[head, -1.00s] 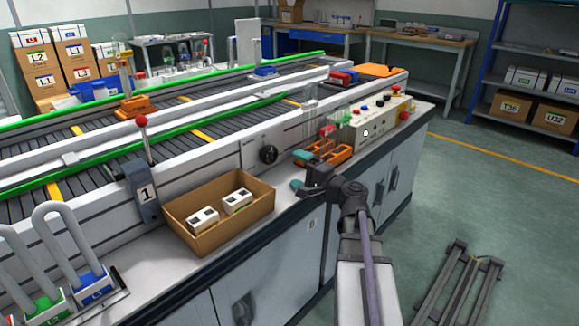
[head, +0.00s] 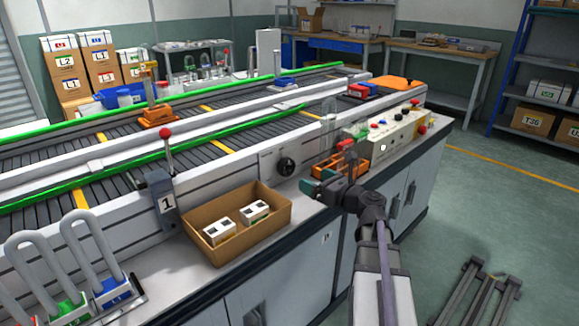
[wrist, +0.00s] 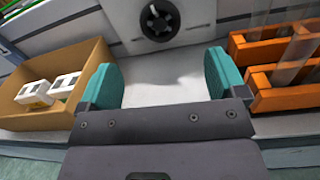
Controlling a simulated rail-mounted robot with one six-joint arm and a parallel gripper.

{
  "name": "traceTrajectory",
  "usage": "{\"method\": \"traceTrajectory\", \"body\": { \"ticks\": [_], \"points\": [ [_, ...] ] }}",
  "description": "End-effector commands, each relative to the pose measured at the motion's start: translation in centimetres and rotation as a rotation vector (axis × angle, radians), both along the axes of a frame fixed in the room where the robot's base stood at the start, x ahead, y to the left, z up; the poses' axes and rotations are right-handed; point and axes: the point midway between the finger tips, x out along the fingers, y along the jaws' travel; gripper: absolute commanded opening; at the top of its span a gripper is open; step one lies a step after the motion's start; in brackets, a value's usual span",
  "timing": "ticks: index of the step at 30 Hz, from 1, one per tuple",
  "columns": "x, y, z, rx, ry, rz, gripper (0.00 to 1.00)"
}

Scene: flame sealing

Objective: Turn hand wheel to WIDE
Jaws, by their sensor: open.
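The black hand wheel (head: 286,167) is mounted on the light front panel of the conveyor. It also shows at the top middle of the wrist view (wrist: 159,20), beyond my fingertips. My gripper (head: 311,184) has teal finger pads and stands just right of the wheel and lower in the head view. In the wrist view my gripper (wrist: 160,85) is open and empty, with the wheel lying ahead between the lines of its two fingers, apart from them. Marks around the wheel are too small to read.
A cardboard box (head: 279,222) with white cartons stands left of my gripper. An orange rack (head: 355,176) with clear tubes stands close on the right. A control box (head: 400,130) with buttons is further right. The bench strip below the wheel is clear.

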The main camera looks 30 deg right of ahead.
Motion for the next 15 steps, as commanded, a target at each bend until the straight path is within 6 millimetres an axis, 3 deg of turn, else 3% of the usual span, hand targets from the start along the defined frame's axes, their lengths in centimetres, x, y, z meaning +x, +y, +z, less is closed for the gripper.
{"method": "traceTrajectory", "body": {
  "ticks": [5,15],
  "points": [
    [1.4,0.4,0.0,-0.002,-0.001,0.002,0.90],
    [8.6,2.9,0.0,-0.004,-0.002,0.003,0.90]
  ]
}}
